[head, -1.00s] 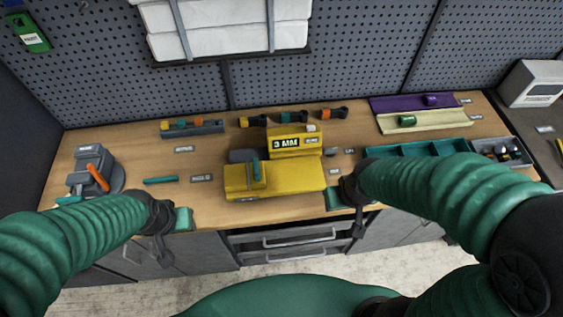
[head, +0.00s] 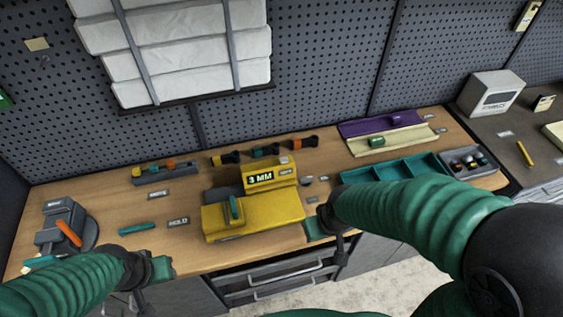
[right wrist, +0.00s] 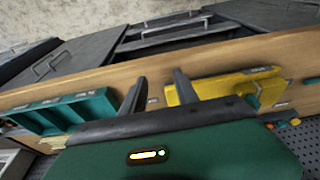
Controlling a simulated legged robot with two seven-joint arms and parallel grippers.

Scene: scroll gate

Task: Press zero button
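A yellow gauge machine (head: 252,217) with a "3 MM" display (head: 261,180) stands mid-bench. A small pale button-like block (head: 283,159) sits on top of its display housing, and a small label (head: 287,171) on the housing front is too small to read surely. My right gripper (head: 318,228) is at the bench's front edge, just right of the machine and apart from the button. In the right wrist view its two fingers (right wrist: 160,88) are spread with nothing between them. My left gripper (head: 160,268) is at the front edge, left of the machine; its fingers are not clear.
A grey tool with an orange lever (head: 69,233) stands at the left. Purple (head: 365,126) and cream trays, a teal compartment tray (head: 395,168) and a grey bin (head: 470,161) are at the right. Several coloured cylinders lie behind the machine. Bare wood (head: 130,200) shows left of it.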

